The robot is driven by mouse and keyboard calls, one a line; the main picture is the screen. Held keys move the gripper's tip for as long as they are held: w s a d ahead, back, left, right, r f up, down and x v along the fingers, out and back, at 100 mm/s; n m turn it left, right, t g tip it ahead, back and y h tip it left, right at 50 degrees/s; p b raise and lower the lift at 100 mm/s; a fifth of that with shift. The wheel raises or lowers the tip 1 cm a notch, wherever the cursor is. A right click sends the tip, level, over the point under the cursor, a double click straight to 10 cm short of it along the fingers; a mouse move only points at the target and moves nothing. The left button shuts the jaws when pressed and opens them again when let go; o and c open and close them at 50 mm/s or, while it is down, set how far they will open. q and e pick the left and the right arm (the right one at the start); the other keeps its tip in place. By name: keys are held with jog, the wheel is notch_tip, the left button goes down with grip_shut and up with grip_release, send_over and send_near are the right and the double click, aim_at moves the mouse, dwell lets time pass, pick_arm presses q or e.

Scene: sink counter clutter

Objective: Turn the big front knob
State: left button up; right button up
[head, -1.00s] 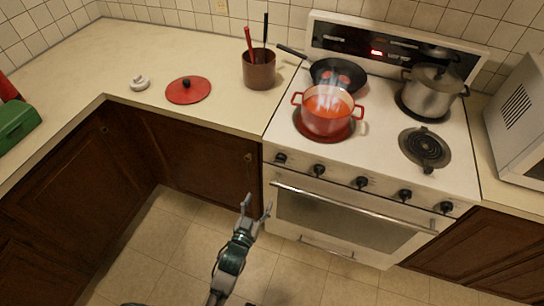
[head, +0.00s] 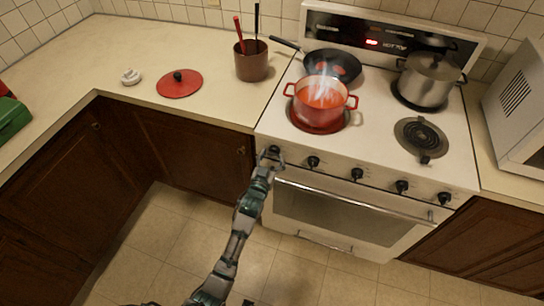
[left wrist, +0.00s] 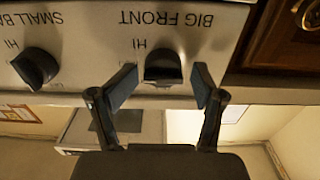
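The big front knob (left wrist: 163,68) is black, under the upside-down label BIG FRONT in the left wrist view. It is the leftmost knob on the stove's front panel. My left gripper (left wrist: 165,86) is open, with one finger on each side of the knob and a visible gap to each. In the head view my left gripper (head: 270,157) is at the panel's left end and mostly hides this knob. My right gripper is not in view.
The small back knob (left wrist: 37,68) is beside it. A steaming red pot (head: 319,103) stands on the front left burner, with a black pan (head: 331,65) behind. A steel pot (head: 427,80) is at the back right. The oven handle (head: 350,206) runs below the knobs.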

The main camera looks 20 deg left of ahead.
pick_arm(q)
jog(key=shift+w+d, duration=0.25)
jog(key=shift+d, duration=0.2)
jog(key=shift+a, duration=0.4)
jog(key=shift+c, duration=0.6)
jog(key=shift+s+a, duration=0.1)
jog(key=shift+a, duration=0.3)
jog(key=c, duration=0.4)
jog(key=shift+a, duration=0.2)
jog(key=c, duration=0.6)
jog(key=shift+d, duration=0.2)
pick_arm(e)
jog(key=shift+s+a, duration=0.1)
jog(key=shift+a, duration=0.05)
pick_arm(q)
jog(key=shift+d+r, duration=0.1)
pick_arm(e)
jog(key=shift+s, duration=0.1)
